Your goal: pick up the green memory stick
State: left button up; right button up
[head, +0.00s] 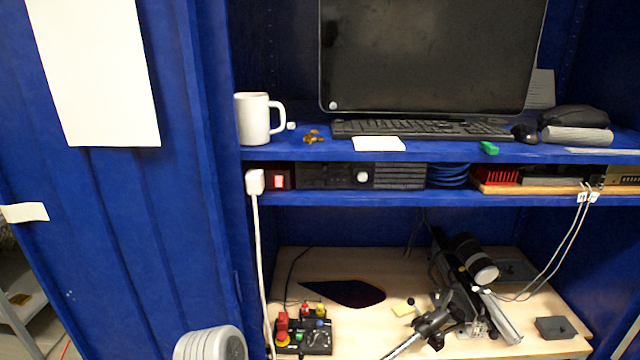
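The green memory stick (489,148) lies on the upper blue shelf (300,146), close to its front edge. It is in front of the black keyboard (420,129) and to the left of and below the black mouse (524,134). Nothing covers it and nothing touches it that I can see. Neither of my grippers can be made out in the head view. A grey rounded part at the bottom left looks like a piece of my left arm, well away from the stick.
A white mug (254,120), white notepad (379,143) and large monitor (430,55) share the shelf. A black case (574,118) is at right. Boxes fill the narrow shelf below. A black instrument (462,290) and a control box (304,337) stand on the wooden desk.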

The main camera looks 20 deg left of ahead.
aim_at(488, 147)
jog(key=z, duration=0.25)
jog(key=k, duration=0.3)
jog(key=z, duration=1.35)
jog(key=i, duration=1.15)
jog(key=u, duration=0.8)
